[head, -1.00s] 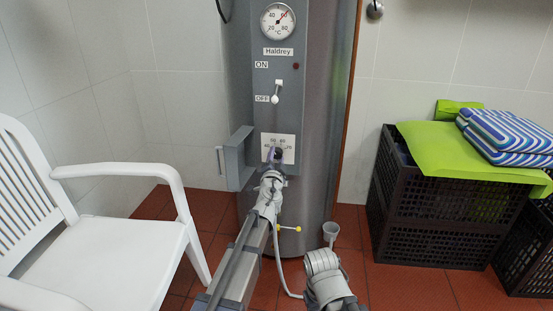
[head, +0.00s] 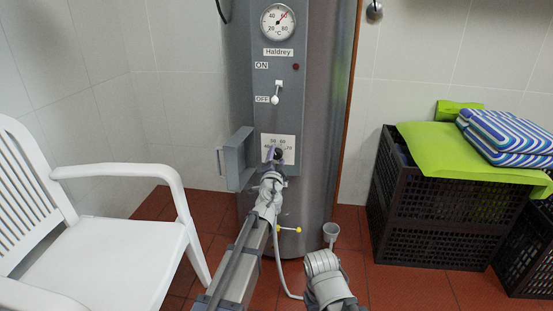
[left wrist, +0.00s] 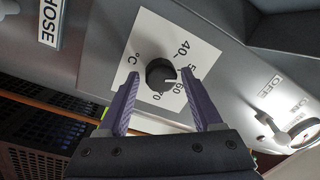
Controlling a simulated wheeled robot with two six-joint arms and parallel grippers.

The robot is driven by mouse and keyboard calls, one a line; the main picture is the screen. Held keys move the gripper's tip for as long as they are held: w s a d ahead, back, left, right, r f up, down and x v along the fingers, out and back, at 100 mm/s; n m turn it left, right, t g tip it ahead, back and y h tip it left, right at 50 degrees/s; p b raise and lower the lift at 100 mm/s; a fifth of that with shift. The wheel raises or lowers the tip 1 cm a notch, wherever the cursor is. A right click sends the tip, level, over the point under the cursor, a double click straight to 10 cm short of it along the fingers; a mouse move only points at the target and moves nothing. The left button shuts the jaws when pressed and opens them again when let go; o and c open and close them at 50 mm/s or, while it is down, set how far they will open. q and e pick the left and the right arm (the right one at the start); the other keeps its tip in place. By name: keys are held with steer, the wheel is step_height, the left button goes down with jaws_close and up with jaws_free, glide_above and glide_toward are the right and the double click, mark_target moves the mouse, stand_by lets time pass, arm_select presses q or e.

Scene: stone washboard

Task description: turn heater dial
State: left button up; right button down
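The heater dial is a black round knob (left wrist: 160,74) on a white scale plate (left wrist: 182,28), seen in the left wrist view. In the head view the plate (head: 289,142) sits low on the grey heater panel, with the dial mostly behind my gripper. My left gripper (left wrist: 162,88) is open, its two purple fingers on either side of the knob with gaps visible. In the head view my left gripper (head: 271,155) is in front of the plate. My right gripper is out of the head view; only a piece of its arm shows at the bottom.
An open grey cover flap (head: 239,158) stands left of the dial. Above are a white ON/OFF switch (head: 277,92) and a round thermometer (head: 278,21). A white chair (head: 110,240) stands left, black crates (head: 430,225) right. A yellow-handled valve (head: 290,229) is below.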

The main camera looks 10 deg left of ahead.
arm_select(q)
steer(key=shift+o, duration=0.7)
steer(key=s, duration=0.7)
steer(key=shift+s+f, duration=0.2)
steer(key=shift+s, duration=0.2)
